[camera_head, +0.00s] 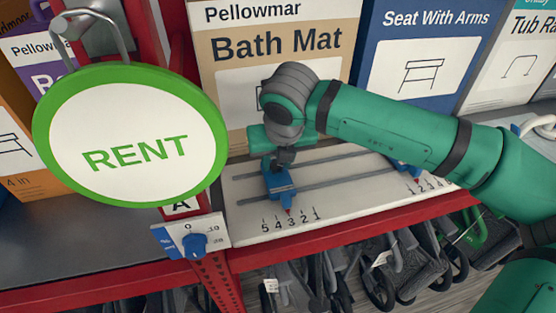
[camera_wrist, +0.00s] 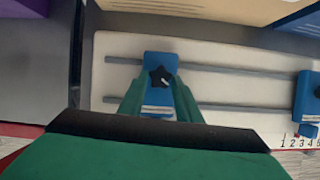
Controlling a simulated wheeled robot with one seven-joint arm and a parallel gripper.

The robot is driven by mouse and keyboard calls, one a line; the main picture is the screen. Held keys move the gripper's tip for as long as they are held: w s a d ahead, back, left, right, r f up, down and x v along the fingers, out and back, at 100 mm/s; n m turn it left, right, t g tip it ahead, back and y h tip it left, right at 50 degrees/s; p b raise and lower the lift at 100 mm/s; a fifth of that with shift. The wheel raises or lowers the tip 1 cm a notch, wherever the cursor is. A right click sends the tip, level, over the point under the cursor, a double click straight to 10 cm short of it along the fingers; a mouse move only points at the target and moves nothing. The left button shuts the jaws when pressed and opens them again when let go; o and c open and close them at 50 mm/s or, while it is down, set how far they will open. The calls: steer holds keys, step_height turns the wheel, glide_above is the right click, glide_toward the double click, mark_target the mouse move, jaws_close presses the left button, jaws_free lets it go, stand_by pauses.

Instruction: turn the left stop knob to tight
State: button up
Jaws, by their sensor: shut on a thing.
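The left stop (camera_head: 279,186) is a blue block on two grey rails of a white board (camera_head: 340,203); its red pointer is near the 3 of the 5-to-1 scale. A black star-shaped knob (camera_wrist: 161,77) sits on top of the left stop, clear in the wrist view and mostly hidden under my wrist in the head view. Whether the knob is loose or tight cannot be told.
A right blue stop (camera_wrist: 308,97) stands on the same rails, partly behind my arm in the head view. A round green-rimmed RENT sign (camera_head: 130,135) hangs at the left front. Boxes, including Bath Mat (camera_head: 275,15), stand behind the board. A blue dial (camera_head: 194,244) is at lower left.

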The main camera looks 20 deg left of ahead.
steer(key=shift+s+a+m+h, duration=0.15)
steer(key=shift+m+h, duration=0.3)
steer(key=shift+m, duration=0.7)
steer(key=shift+a+m+h, duration=0.1)
steer(key=shift+m+h, duration=0.35)
steer(key=shift+m, duration=0.7)
steer(key=o, duration=1.1)
steer(key=shift+c, duration=0.2)
steer(key=v, duration=1)
steer(key=shift+s+r, duration=0.3)
steer(key=shift+s, duration=0.05)
